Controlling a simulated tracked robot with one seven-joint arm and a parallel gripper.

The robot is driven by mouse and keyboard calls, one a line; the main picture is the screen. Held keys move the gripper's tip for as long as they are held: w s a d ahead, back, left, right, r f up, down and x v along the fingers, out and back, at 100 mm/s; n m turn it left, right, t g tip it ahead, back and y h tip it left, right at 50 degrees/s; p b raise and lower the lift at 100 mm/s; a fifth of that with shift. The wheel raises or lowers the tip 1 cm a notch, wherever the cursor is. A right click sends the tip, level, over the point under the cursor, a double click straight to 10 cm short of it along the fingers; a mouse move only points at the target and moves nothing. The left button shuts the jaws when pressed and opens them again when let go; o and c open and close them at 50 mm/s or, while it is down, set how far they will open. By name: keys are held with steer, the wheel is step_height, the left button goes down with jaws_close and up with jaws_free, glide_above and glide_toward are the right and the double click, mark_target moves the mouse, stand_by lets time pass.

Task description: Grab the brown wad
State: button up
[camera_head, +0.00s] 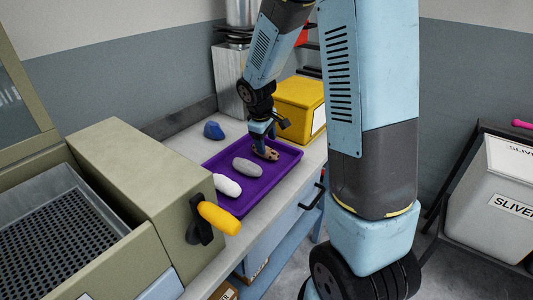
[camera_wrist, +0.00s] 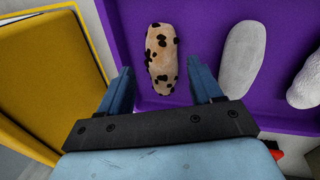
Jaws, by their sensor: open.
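The brown wad, tan with dark brown spots, lies at the far end of the purple tray (camera_head: 240,205). It shows in the head view (camera_head: 267,154), partly covered by my gripper (camera_head: 262,140). In the wrist view the wad (camera_wrist: 162,50) lies lengthwise just ahead of my gripper (camera_wrist: 161,72), its near end between the two fingertips. The fingers are open, one on each side, with gaps to the wad. Whether they are level with it or above it I cannot tell.
A grey wad (camera_head: 247,167) and a white wad (camera_head: 227,185) lie nearer in the tray. A blue lump (camera_head: 213,130) sits on the bench outside it. A yellow bin (camera_head: 298,103) stands just behind the tray. A machine with a yellow handle (camera_head: 219,218) is at the left.

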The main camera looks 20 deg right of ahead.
mark_target(268, 149)
steer(key=shift+x, duration=2.25)
steer(key=shift+s, duration=0.2)
steer(key=c, duration=0.8)
steer(key=shift+r, duration=0.15)
